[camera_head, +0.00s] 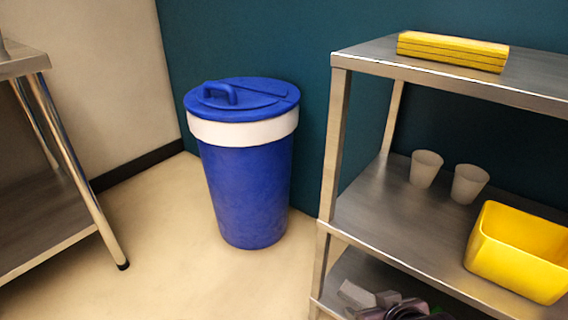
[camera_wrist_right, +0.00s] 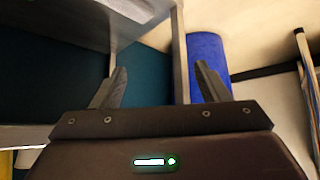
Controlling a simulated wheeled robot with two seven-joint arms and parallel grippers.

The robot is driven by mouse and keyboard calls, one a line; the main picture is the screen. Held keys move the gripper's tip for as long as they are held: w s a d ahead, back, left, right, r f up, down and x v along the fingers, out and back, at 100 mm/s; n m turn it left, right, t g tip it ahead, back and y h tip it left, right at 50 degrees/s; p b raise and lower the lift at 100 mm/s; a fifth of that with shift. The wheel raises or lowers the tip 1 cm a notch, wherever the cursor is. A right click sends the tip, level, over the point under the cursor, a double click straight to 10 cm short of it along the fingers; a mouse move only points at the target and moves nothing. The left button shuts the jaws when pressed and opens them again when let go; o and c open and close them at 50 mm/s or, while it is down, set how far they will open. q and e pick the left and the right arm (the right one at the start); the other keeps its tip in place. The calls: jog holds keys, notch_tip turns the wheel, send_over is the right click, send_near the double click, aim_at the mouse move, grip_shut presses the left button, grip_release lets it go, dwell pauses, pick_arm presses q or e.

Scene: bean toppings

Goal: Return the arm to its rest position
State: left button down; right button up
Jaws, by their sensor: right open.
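My right gripper (camera_head: 368,301) shows at the bottom of the head view, in front of the lower part of the metal shelf rack. In the right wrist view its two grey fingers (camera_wrist_right: 163,80) stand wide apart, with nothing held between them. A rack post passes behind the gap in that view. My left gripper is in neither view.
A metal rack (camera_head: 440,82) stands on the right, with a yellow block (camera_head: 452,50), two pale cups (camera_head: 425,168) and a yellow bin (camera_head: 520,250). A blue lidded barrel (camera_head: 245,185) stands on open floor. A metal table (camera_head: 45,225) is left.

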jog(key=s+d+f+g+h+p, duration=0.1)
jog(key=s+f+g+p, duration=0.3)
jog(key=p, duration=1)
jog(key=s+d+f+g+p, duration=0.2)
jog(key=s+f+p, duration=0.45)
jog(key=p, duration=0.65)
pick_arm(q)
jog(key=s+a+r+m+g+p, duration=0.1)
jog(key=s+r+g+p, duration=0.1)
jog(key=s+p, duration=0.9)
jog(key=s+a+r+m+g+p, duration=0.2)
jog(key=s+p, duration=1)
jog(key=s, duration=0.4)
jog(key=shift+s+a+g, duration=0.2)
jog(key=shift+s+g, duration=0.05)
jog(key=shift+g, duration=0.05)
pick_arm(e)
jog(key=s+d+r, duration=0.1)
jog(key=s+r, duration=0.1)
jog(key=s, duration=0.7)
jog(key=s+d+r+g, duration=0.1)
jog(key=s+d+r, duration=0.1)
jog(key=s, duration=0.8)
jog(key=shift+s+r, duration=0.3)
jog(key=shift+r, duration=0.55)
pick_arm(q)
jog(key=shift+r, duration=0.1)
